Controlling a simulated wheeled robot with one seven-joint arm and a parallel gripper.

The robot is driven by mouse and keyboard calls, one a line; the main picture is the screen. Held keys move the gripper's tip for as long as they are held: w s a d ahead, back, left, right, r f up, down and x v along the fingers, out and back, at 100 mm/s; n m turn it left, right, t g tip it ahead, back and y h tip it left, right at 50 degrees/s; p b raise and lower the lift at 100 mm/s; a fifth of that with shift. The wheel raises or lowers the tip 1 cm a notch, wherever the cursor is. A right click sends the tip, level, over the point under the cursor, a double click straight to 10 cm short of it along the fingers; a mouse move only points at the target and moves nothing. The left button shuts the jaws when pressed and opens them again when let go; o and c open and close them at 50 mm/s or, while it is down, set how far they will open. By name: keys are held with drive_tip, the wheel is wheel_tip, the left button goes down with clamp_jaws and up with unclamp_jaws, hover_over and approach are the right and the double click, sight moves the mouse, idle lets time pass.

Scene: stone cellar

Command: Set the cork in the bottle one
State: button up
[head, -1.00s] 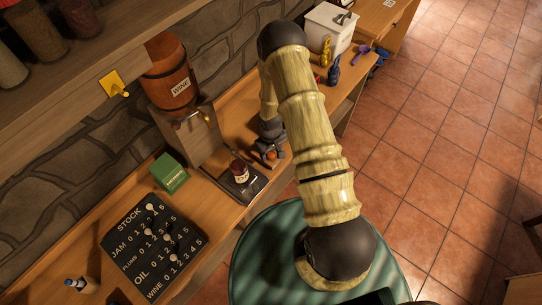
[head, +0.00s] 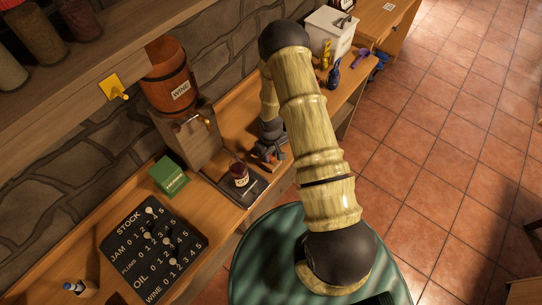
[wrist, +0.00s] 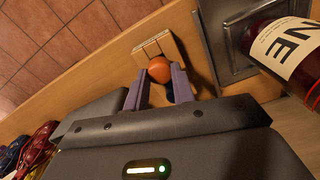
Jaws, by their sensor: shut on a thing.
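The cork (wrist: 159,69) shows as a rounded orange-brown piece in the wrist view. My gripper (wrist: 160,82) is shut on it, with one grey finger on each side. The cork is at a small pale wooden block (wrist: 158,45); I cannot tell whether it touches it. A dark red bottle (wrist: 287,45) with a white label ending in "NE" stands to the right of the fingers. In the head view the bottle (head: 239,174) stands just left of and nearer than my gripper (head: 269,154). The bottle's mouth is hard to make out.
The bottle stands at a dark tray (head: 254,190). A wooden stand with a wine barrel (head: 172,88) is behind, a green box (head: 169,176) and black stock board (head: 139,222) to the left. The bench edge is close.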

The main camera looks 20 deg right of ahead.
wheel_tip(320, 180, up, 9)
drive_tip(key=b, duration=0.2)
drive_tip(key=shift+b, duration=0.3)
idle(0.4)
drive_tip(key=m, duration=0.4)
hover_over(271, 156)
wheel_tip(271, 156, down, 4)
drive_tip(key=shift+f, duration=0.25)
